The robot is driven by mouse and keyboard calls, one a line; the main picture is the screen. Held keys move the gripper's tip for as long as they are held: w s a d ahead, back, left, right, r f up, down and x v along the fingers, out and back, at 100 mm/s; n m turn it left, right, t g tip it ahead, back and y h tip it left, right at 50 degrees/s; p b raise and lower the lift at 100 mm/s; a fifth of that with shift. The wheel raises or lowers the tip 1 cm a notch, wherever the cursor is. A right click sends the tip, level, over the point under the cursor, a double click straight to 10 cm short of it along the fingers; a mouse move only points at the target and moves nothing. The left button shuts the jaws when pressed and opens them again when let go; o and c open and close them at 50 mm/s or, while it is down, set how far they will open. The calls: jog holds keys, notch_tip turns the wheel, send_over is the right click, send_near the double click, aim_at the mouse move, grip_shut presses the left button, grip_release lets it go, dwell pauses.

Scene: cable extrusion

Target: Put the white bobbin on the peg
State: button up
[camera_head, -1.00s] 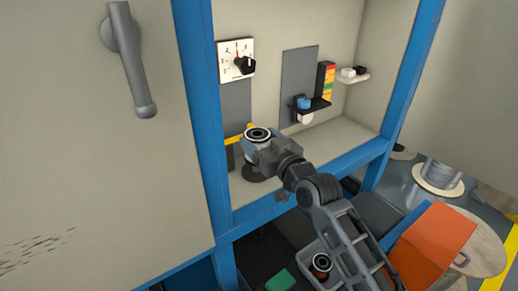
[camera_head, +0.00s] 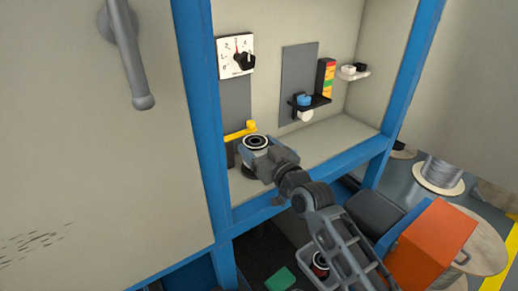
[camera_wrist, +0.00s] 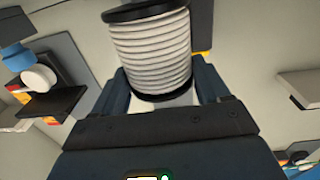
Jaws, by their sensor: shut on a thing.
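The white bobbin (camera_wrist: 152,50) has white windings between black end discs. In the wrist view it stands between the fingers of my gripper (camera_wrist: 158,100), which is shut on it. In the head view its black-rimmed top (camera_head: 256,142) shows above my gripper (camera_head: 258,158), inside the blue-framed cabinet bay. It looks about upright, just in front of a yellow lever (camera_head: 240,132). The peg cannot be made out; my gripper and the bobbin cover the spot below. Whether the bobbin touches anything underneath cannot be told.
A dial (camera_head: 236,58) is on the back wall. A black shelf (camera_head: 312,106) holds blue and white knobs. A blue post (camera_head: 200,120) and a front rail (camera_head: 300,180) border the bay. The bay floor (camera_head: 340,135) to the right is clear.

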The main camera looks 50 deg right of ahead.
jog(key=shift+f, duration=0.5)
jog(key=o, duration=1.2)
jog(key=shift+s+a+f, duration=0.1)
jog(key=shift+f, duration=0.1)
jog(key=shift+r, duration=0.1)
jog(key=shift+r+p, duration=0.6)
jog(key=shift+p, duration=0.05)
jog(key=s+a+n+y, duration=0.1)
jog(key=s+a+y, duration=0.1)
jog(key=s+a, duration=0.5)
jog(key=s+a+n+g+y, duration=0.1)
jog(key=s+a, duration=0.7)
jog(key=s, duration=0.9)
jog(key=s+a+n+g+y, duration=0.1)
jog(key=s+a+y, duration=0.1)
jog(key=s+a, duration=0.5)
jog(key=s+b, duration=0.1)
jog(key=s, duration=0.5)
jog(key=shift+a+r+n+y, duration=0.3)
jog(key=shift+a+r, duration=0.05)
